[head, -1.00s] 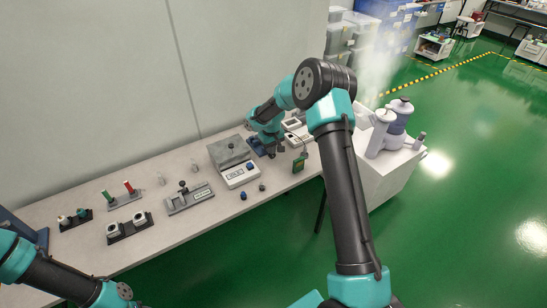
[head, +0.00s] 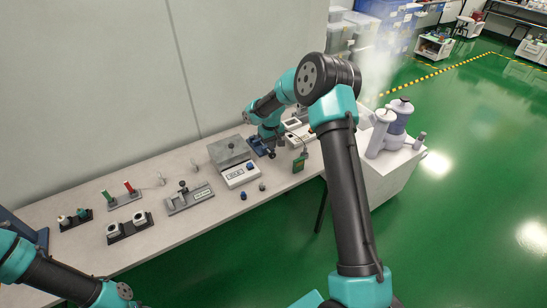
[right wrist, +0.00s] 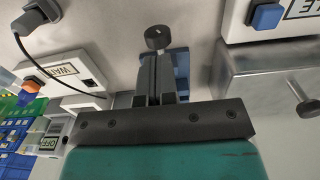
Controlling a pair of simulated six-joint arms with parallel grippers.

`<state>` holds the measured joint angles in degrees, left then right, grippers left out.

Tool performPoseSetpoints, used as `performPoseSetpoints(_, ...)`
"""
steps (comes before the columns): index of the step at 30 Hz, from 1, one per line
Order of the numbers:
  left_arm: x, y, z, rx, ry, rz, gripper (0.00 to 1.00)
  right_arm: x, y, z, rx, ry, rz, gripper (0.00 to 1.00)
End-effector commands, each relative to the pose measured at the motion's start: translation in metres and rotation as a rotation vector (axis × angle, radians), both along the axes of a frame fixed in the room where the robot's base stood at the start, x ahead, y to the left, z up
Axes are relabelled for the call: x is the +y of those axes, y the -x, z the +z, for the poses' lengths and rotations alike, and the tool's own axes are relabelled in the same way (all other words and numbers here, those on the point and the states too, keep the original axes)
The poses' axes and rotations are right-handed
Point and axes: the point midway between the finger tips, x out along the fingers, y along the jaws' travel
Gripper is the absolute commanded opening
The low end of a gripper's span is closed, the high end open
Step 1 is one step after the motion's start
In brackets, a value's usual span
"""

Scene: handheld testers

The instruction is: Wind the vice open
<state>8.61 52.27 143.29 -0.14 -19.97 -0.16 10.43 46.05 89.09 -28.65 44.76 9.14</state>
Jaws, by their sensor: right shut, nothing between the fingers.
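The blue vice (head: 257,149) sits near the middle of the bench, partly hidden by my right wrist. In the right wrist view its blue body (right wrist: 180,63) shows beside and behind my fingers. A dark round knob (right wrist: 158,37), which looks like the vice's handle end, is just beyond my fingertips. My right gripper (right wrist: 155,62) is shut with nothing between its fingers. In the head view the right gripper (head: 269,150) is low over the vice. I cannot tell whether the fingers touch the vice. My left arm shows at lower left, but its gripper is out of view.
A scale-like device with a grey plate (head: 230,153) and white front stands left of the vice. A green handheld tester (head: 299,164) is at the bench's front edge. White devices (head: 296,130) stand right of the vice. A grey clamp fixture (head: 190,199) is further left.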

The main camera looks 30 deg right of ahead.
Motion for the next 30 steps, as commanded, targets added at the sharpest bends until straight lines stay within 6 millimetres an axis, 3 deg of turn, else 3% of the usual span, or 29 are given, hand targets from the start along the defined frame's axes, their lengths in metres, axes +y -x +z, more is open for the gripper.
performPoseSetpoints(15,0.0,0.0,0.0,0.0,0.0,0.0,0.43,0.0,0.0,0.038,0.0,0.0,-0.001,0.0)
performPoseSetpoints(30,0.0,0.0,0.0,0.0,0.0,0.0,0.43,0.0,0.001,0.038,0.001,-0.001,0.0,0.0)
